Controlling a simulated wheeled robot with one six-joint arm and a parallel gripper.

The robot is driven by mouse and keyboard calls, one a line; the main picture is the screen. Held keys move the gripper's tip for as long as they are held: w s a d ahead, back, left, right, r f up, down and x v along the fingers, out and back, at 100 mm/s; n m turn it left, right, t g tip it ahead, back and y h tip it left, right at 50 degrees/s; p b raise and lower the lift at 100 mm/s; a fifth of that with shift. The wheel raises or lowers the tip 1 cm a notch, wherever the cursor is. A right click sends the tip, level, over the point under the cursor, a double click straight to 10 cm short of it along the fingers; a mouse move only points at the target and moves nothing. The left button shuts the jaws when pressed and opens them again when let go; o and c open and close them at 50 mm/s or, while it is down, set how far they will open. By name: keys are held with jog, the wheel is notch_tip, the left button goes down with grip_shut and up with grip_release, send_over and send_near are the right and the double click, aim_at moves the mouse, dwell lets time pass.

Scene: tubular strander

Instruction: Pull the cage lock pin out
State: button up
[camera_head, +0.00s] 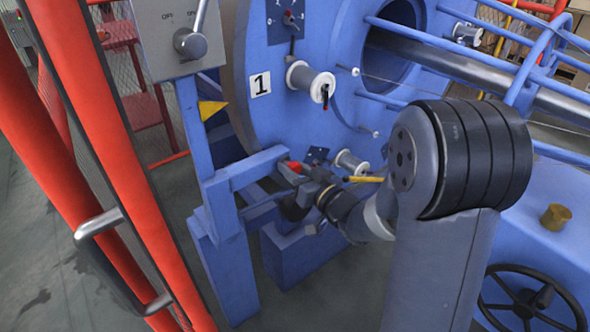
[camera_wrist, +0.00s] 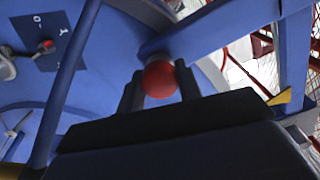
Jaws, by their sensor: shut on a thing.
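The cage lock pin shows as a red ball knob (camera_wrist: 159,78) in the wrist view, between the two dark fingers of my gripper (camera_wrist: 158,84). The fingers are shut on it, one on each side. In the head view the red knob (camera_head: 295,167) sits at the blue bracket below the large blue disc marked 1, with my gripper (camera_head: 303,173) at it. The pin's shank is hidden, so I cannot tell how far it sits in its hole.
A grey lever box (camera_head: 165,40) stands on a blue post left of my gripper. White spools (camera_head: 310,82) sit on the blue disc (camera_head: 262,120). Red guard posts (camera_head: 110,140) rise at the left. A black handwheel (camera_head: 530,298) is at lower right. Blue rods run close by in the wrist view.

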aim_at(297, 172)
grip_shut()
jog(key=shift+v, duration=1.65)
jog(key=shift+f, duration=0.1)
jog(key=o, duration=0.8)
grip_release()
jog(key=shift+s+d, duration=0.1)
jog(key=shift+o, duration=0.2)
jog(key=v, duration=1)
jog(key=shift+s+d+p, duration=0.2)
jog(key=shift+s+p, duration=0.1)
jog(key=shift+p, duration=0.05)
jog(key=x, duration=1.3)
jog(key=shift+w+a+b, duration=0.15)
jog(key=shift+b, duration=0.2)
